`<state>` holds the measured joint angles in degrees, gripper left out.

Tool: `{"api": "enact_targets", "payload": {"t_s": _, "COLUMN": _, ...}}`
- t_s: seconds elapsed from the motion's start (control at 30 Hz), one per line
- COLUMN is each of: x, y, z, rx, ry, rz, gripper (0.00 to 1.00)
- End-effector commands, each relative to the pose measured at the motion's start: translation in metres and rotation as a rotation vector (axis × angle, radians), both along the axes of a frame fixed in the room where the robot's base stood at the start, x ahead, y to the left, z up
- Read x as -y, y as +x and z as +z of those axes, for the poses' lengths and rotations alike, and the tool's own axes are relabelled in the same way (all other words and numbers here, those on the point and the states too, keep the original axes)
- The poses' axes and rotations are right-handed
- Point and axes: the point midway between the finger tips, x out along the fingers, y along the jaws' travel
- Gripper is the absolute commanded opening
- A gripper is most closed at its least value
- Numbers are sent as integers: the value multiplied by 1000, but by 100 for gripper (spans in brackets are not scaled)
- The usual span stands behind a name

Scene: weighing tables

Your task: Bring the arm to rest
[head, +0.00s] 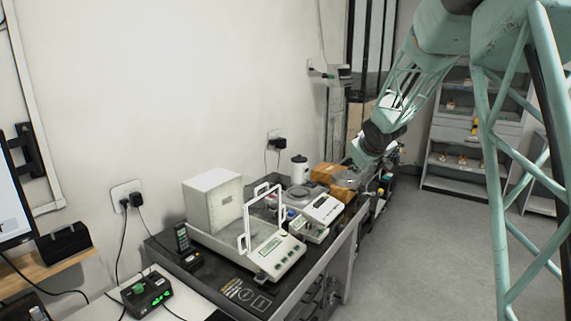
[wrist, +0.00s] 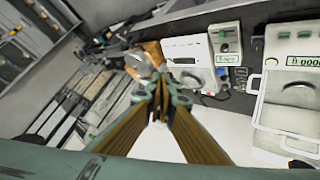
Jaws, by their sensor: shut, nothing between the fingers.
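My gripper (wrist: 162,100) shows in the wrist view with its fingertips together and nothing between them. It hangs above the weighing table, near the brown box and a round metal pan. In the head view my arm reaches down from the upper right to the far end of the table, and the fingertips are hidden or too small to make out there.
An analytical balance with a glass-and-white housing (head: 212,200) stands on the dark table (head: 165,240). Smaller scales (head: 324,208) and a brown box (head: 327,173) stand farther along. Grey shelves (head: 448,168) are at the back. The floor (head: 410,250) right of the table is clear.

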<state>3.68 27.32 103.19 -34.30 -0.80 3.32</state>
Motion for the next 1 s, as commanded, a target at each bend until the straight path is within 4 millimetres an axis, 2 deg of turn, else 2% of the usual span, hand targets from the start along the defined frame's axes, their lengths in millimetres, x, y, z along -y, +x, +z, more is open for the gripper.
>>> {"api": "enact_targets", "payload": {"t_s": 0.1, "x": 2, "y": -23, "z": 17, "rx": -12, "ry": 4, "rz": -24, "gripper": 0}}
{"api": "enact_targets", "payload": {"t_s": 0.43, "x": 7, "y": -87, "z": 53, "rx": -52, "ry": 19, "rz": -89, "gripper": 0}}
{"api": "enact_targets", "payload": {"t_s": 1.0, "x": 9, "y": -210, "z": 97, "rx": -128, "ry": 59, "rz": -190, "gripper": 0}}
